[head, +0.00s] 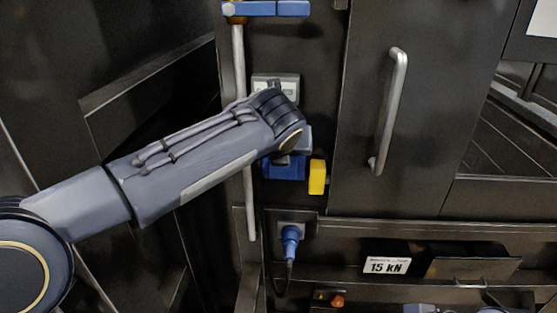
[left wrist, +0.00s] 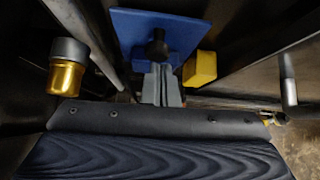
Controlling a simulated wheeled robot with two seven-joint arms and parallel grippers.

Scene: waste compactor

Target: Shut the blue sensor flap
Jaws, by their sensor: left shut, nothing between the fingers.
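The blue sensor flap (head: 284,170) shows in the head view just below my left wrist, mostly hidden by my arm. In the left wrist view the flap (left wrist: 190,35) is a flat blue plate with a dark knob (left wrist: 158,46) near its lower middle. My left gripper (left wrist: 160,75) is shut and empty. Its fingertips are in front of the flap, just below the knob; I cannot tell whether they touch it. In the head view the gripper is hidden behind my wrist.
A yellow block (head: 317,177) sits right beside the flap. A vertical grey pipe (head: 239,65) runs left of it. A blue plug (head: 290,242) with a cable is below. A door with a grey handle (head: 389,110) stands right. A gold-and-grey cylinder (left wrist: 68,75) is at the wrist view's left.

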